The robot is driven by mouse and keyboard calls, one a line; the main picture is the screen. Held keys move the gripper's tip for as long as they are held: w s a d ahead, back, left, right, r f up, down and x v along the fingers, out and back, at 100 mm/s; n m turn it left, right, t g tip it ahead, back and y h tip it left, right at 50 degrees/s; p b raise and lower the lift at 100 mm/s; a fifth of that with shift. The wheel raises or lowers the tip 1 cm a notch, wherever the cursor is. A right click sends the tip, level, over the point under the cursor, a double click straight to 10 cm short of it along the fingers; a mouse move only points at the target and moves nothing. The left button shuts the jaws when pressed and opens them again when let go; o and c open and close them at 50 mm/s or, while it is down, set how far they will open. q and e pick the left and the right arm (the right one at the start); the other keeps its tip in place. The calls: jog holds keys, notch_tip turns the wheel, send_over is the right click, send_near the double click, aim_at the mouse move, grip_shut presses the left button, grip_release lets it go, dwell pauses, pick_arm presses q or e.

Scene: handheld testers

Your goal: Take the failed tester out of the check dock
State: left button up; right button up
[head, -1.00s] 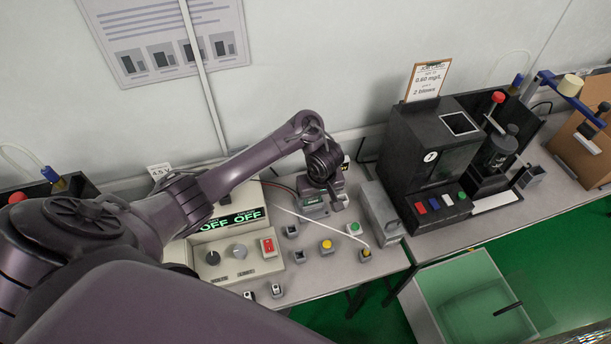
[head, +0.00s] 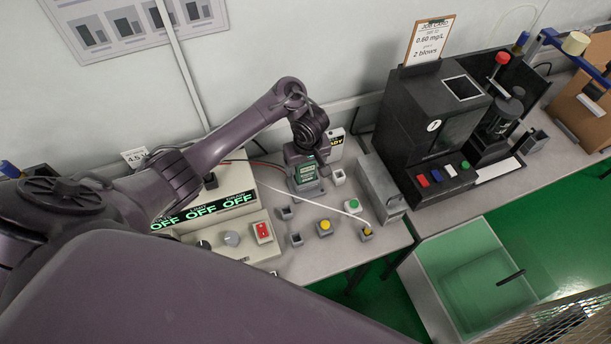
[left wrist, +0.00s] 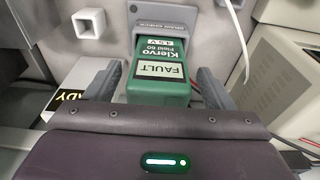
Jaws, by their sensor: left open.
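The failed tester (left wrist: 160,72) is green with a white FAULT label. Its far end sits in the grey check dock (left wrist: 168,20) in the left wrist view. In the head view the tester (head: 306,173) is partly hidden by my arm, and the dock (head: 309,189) shows below it. My left gripper (left wrist: 158,84) is open, with one finger on each side of the tester. A gap shows beside the tester on the right; on the left the finger is close, and I cannot tell whether it touches. My right gripper is not in view.
A box marked READY (head: 335,143) stands close behind the dock. A small white square socket (head: 339,177) and several buttons lie to the right. A white cable (head: 320,206) crosses in front. A power supply (head: 222,203) is left, a black machine (head: 425,125) right.

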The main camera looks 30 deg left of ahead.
pick_arm(q)
jog(key=shift+w+a+f, duration=0.1)
jog(key=shift+w+f, duration=0.1)
jog(key=shift+f, duration=1.25)
jog(key=c, duration=1.1)
jog(key=shift+r, duration=0.1)
